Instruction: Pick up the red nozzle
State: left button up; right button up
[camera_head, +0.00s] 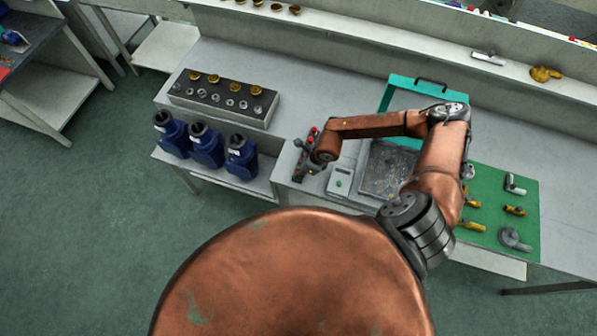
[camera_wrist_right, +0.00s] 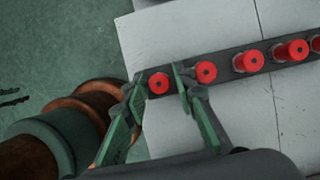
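Several red nozzles stand in a row on a narrow dark rack (camera_wrist_right: 228,69) in the right wrist view. The end red nozzle (camera_wrist_right: 159,83) is between the fingers of my right gripper (camera_wrist_right: 157,85), with a visible gap on each side. That gripper is open; whether the fingertips reach down to the nozzle's height is hard to tell. The neighbouring nozzle (camera_wrist_right: 206,72) is just outside one finger. In the head view, my right gripper (camera_head: 305,162) covers the near part of the rack, and red nozzles (camera_head: 314,134) show behind it. My left gripper is in neither view.
A small white device (camera_head: 340,181) and a grey tray (camera_head: 388,168) are right of the rack. A green mat (camera_head: 525,232) holds metal and yellow parts.

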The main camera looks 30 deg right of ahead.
jog(key=shift+f, duration=0.25)
jog(key=shift+c, duration=0.4)
grip_shut()
jog(key=shift+r, duration=0.1)
